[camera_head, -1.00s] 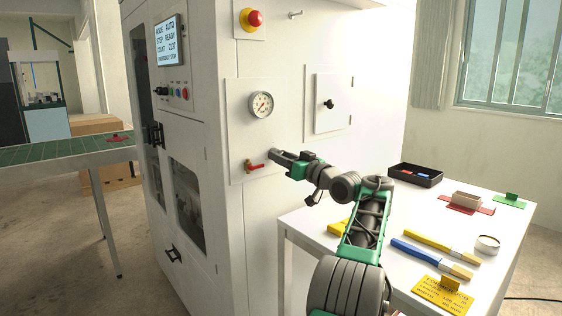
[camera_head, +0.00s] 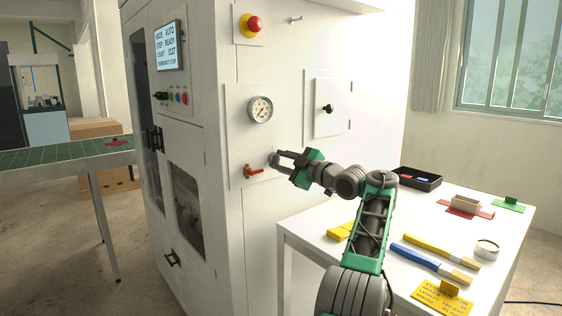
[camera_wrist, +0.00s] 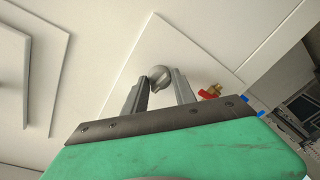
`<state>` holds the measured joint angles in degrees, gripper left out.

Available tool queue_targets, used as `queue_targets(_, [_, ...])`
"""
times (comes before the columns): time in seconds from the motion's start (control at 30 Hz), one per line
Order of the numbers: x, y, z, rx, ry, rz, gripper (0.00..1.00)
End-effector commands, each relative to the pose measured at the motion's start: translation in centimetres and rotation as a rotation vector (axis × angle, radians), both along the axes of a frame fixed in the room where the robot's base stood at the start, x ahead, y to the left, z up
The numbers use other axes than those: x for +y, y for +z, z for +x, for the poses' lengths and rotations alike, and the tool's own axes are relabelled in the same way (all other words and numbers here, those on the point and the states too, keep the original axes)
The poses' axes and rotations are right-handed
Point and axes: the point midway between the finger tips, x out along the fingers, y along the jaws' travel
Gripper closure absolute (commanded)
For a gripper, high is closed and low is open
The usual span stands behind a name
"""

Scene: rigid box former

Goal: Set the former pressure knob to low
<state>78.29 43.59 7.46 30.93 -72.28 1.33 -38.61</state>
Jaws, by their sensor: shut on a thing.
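The pressure knob (camera_head: 273,158) is a small grey round knob on the white panel of the box former, below the pressure gauge (camera_head: 260,108). In the wrist view the knob (camera_wrist: 160,74) sits between my two fingertips. My gripper (camera_head: 276,160) is shut on it, with the fingers on either side; it also shows in the wrist view (camera_wrist: 163,84). No low mark is legible around the knob. The gauge has a white dial, but its reading is too small to tell.
A red-handled valve (camera_head: 253,171) sits just left of the knob, close to my fingers. A red emergency button (camera_head: 254,23) is higher up. A white table (camera_head: 400,215) with tools, a black tray (camera_head: 418,178) and a yellow sign (camera_head: 443,295) stands to the right, below my arm.

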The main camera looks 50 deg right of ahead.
Motion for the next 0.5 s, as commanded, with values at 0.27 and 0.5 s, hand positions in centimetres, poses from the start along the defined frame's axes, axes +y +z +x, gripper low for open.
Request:
queue_targets(0.27, [-0.10,0.08,-0.03,0.032,-0.003,-0.140,1.00])
queue_targets(0.5, [-0.09,0.13,-0.03,0.041,-0.003,-0.189,1.00])
